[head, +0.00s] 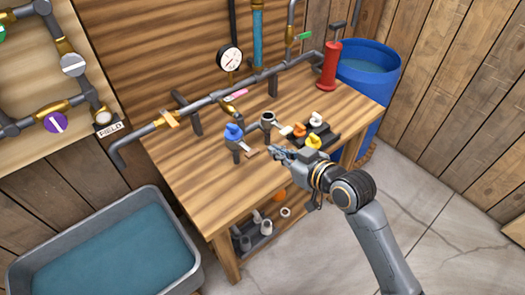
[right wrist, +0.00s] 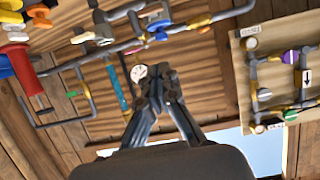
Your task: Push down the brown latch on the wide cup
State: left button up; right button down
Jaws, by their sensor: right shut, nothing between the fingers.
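On the bench top, a grey cup-like fitting (head: 267,118) stands upright with a light tan lever (head: 286,130) sticking out to its right. To its left, a second grey fitting holds a blue piece (head: 234,132), with a small brown lever (head: 251,154) low at its right side. I cannot tell for sure which is the wide cup. My right gripper (head: 272,150) is shut and empty. Its tips appear close to the right of the brown lever, and I see no clear contact. The right wrist view shows the closed fingers (right wrist: 156,95). My left gripper is not in view.
A black tray (head: 329,138) with white, orange and yellow pieces lies just behind my right gripper. A grey pipe with a gauge (head: 230,58) runs along the back of the wooden bench (head: 195,175). A red pump (head: 330,67) stands at the far corner. The front left bench top is clear.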

dwell(0.3)
jog(key=p, duration=0.2)
send_over(247, 149)
jog(key=s+d, duration=0.3)
notch_tip(247, 149, down, 3)
jog(key=shift+s+a+f+p, duration=0.15)
jog(key=shift+f+p, duration=0.2)
jog(key=shift+f, duration=1.9)
